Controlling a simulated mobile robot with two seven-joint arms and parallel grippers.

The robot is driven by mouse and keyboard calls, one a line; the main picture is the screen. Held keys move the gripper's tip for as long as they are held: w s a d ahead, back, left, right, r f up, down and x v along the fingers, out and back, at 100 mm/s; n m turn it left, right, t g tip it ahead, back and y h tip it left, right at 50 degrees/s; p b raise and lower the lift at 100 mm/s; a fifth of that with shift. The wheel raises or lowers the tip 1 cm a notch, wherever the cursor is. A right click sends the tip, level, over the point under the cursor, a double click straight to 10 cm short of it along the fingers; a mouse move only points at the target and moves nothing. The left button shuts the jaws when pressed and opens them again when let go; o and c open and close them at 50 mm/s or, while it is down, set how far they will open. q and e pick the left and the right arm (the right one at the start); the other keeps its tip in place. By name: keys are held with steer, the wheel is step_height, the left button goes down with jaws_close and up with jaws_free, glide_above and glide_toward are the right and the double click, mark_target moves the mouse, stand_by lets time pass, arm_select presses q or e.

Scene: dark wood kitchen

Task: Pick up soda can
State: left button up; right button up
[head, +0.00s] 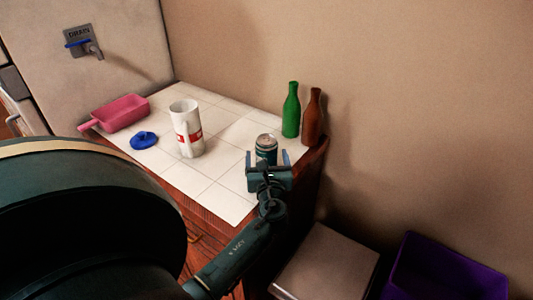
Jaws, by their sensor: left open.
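The soda can (266,144) stands upright near the right front part of the white tiled counter (222,192). It is dark teal with a pale top, and its lower part is hidden behind my gripper. My left gripper (267,158) is open right at the can, with one finger showing on each side of it in the picture. I cannot tell whether the fingers touch the can. My right gripper does not show.
A white cup with a red band (185,128) stands left of the can. A green bottle (291,110) and a brown bottle (312,117) stand behind it. A blue item (144,140) and a pink pan (122,113) lie further left. A purple bin (447,268) is lower right.

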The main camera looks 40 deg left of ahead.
arm_select(q)
steer(key=shift+w+a, duration=0.5)
steer(key=shift+c, duration=0.4)
steer(key=c, duration=0.9)
steer(key=shift+c, duration=0.6)
steer(key=shift+r, duration=0.1)
